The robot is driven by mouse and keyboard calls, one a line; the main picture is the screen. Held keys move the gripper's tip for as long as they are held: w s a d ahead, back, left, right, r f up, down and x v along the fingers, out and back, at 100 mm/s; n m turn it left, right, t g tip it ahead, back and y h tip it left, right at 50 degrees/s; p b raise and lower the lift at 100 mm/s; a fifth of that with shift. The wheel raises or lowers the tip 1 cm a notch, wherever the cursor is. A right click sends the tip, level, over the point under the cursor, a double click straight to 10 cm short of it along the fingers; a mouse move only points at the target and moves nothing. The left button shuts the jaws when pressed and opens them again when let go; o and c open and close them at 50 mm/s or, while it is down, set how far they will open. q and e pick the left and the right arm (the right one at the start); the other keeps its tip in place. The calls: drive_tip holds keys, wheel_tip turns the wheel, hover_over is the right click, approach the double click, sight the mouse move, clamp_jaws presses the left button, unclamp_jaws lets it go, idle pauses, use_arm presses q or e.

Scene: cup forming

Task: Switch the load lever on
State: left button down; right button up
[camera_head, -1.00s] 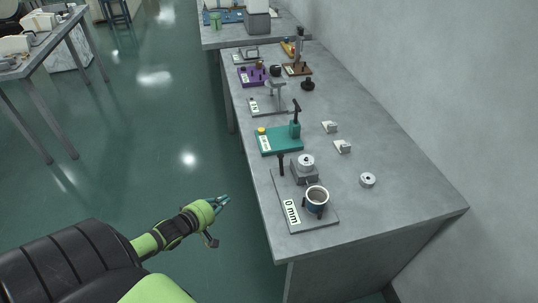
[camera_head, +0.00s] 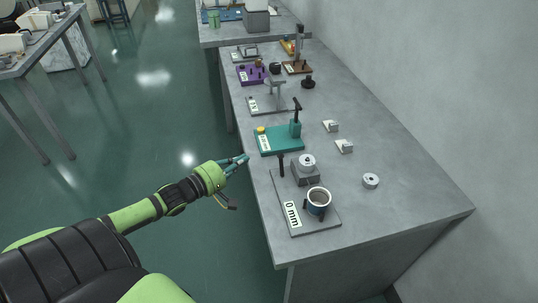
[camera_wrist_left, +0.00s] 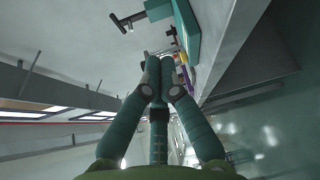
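A black upright lever (camera_head: 281,165) stands at the left edge of the grey plate (camera_head: 325,226) labelled "0 mm". Another black lever (camera_head: 297,112) rises from the teal stand (camera_head: 272,142) behind it. The labels do not show which is the load lever. My left gripper (camera_head: 245,159) is just left of the table edge, apart from both levers. In the left wrist view its fingers (camera_wrist_left: 166,62) meet at the tips with nothing between them. A black handle (camera_wrist_left: 128,22) and a teal part (camera_wrist_left: 187,28) show beyond them. My right gripper is not in view.
On the grey plate are a grey block with a round top (camera_head: 306,168) and a dark-filled cup (camera_head: 318,201). A small metal disc (camera_head: 370,181) and two small blocks (camera_head: 344,146) lie to the right. Purple (camera_head: 252,75) and other stands are farther back.

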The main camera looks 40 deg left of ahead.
sight(281, 165)
use_arm(q)
drive_tip(key=x, duration=0.8)
drive_tip(key=shift+w+r, duration=0.1)
drive_tip(key=shift+w, duration=0.2)
drive_tip(key=shift+w+d, duration=0.2)
drive_tip(key=shift+w, duration=0.05)
drive_tip(key=shift+s+d+r+p, duration=0.1)
drive_tip(key=shift+s+d+p, duration=0.25)
drive_tip(key=shift+d, duration=0.1)
drive_tip(key=shift+s+d+r+p, duration=0.15)
drive_tip(key=shift+s+d+p, duration=0.15)
drive_tip(key=shift+d, duration=0.2)
drive_tip(key=shift+s+d+r+p, duration=0.15)
drive_tip(key=shift+s+d+p, duration=0.2)
drive_tip(key=shift+d, duration=0.3)
